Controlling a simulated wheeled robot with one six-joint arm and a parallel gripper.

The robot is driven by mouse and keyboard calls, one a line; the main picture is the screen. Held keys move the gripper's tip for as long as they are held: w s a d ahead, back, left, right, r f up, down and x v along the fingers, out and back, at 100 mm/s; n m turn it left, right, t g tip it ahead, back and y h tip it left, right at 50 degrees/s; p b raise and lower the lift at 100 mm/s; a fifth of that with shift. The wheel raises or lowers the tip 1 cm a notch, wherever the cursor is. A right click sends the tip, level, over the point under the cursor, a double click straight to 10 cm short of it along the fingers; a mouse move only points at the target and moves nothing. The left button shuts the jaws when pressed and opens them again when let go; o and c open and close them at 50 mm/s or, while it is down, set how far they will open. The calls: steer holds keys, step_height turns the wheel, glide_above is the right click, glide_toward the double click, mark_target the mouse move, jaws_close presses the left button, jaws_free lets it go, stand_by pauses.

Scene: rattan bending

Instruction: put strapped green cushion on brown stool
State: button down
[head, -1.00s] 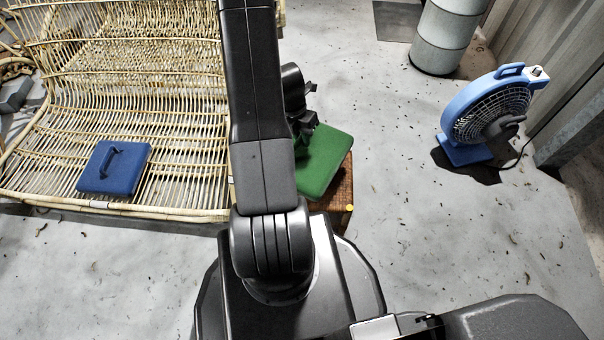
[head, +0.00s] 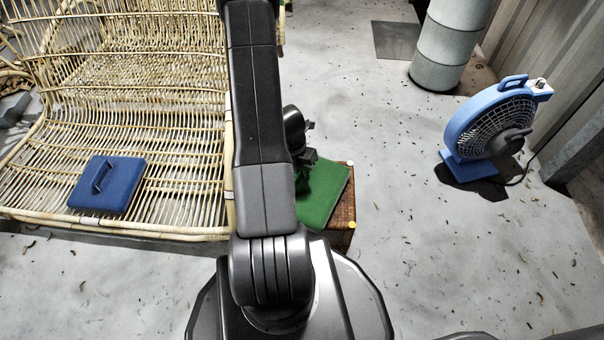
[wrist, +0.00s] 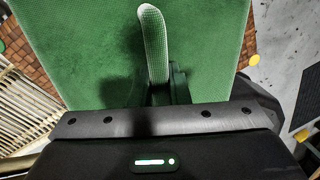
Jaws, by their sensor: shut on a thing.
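The green cushion (head: 325,195) is over the top of the brown woven stool (head: 345,222) in the head view, skewed to its edges. Its strap (wrist: 153,40) stands up pale green in the wrist view. My gripper (wrist: 162,88) is shut on this strap, and its fingers are partly hidden by the wrist housing. In the head view my gripper (head: 303,160) is at the cushion's far left part. Stool weave (wrist: 28,55) shows past the cushion's corners in the wrist view. I cannot tell whether the cushion's underside touches the stool. My arm hides the stool's left side.
A rattan bench (head: 165,130) stands close on the left, with a blue strapped cushion (head: 107,185) on its seat. A blue fan (head: 490,130) and a grey drum (head: 450,45) stand to the right. The floor between stool and fan is clear.

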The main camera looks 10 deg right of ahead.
steer(key=shift+f, duration=0.1)
steer(key=c, duration=1.4)
jaws_free()
steer(key=r+p, duration=0.2)
steer(key=r, duration=0.2)
steer(key=w+a+r+p, duration=0.1)
steer(key=r+p, duration=0.1)
steer(key=r, duration=0.2)
steer(key=a+r+p, duration=0.1)
steer(key=r+p, duration=0.1)
steer(key=r, duration=0.2)
steer(key=shift+w, duration=0.2)
steer(key=shift+d, duration=0.1)
